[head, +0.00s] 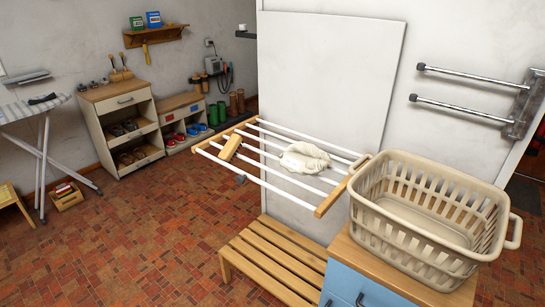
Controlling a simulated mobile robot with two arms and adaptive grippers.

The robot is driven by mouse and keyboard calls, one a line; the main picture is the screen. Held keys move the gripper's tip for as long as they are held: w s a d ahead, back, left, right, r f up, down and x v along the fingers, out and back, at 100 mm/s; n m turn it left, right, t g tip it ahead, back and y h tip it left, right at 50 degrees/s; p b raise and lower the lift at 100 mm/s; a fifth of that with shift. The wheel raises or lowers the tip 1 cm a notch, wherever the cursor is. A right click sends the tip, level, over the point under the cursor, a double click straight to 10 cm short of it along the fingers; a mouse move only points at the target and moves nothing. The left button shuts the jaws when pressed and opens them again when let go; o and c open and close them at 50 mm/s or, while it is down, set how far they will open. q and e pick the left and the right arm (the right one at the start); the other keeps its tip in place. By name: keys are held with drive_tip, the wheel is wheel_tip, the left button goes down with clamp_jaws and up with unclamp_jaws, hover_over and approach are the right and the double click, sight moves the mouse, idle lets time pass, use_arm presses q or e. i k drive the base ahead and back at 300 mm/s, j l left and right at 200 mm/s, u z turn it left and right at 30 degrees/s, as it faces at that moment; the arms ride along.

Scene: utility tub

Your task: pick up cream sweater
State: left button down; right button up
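The cream sweater (304,158) lies bunched up on the white bars of a wall drying rack, right of the rack's middle. Part of it seems to sag between the bars. Neither of my grippers shows in the head view, so nothing of mine touches the sweater there.
The drying rack (329,200) juts out over a slatted wooden bench (262,262). An empty beige laundry basket (375,215) stands on a blue cabinet (350,293) at the right. Metal bars (462,109) stick out from the right wall. The tiled floor (150,240) is open at left.

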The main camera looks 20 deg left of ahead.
sight(302, 158)
drive_tip(key=u, duration=0.25)
drive_tip(key=z, duration=0.3)
drive_tip(key=i+j+z, duration=0.15)
drive_tip(key=z, duration=0.3)
drive_tip(key=j+z, duration=0.75)
drive_tip(key=z, duration=0.15)
drive_tip(key=i, duration=0.05)
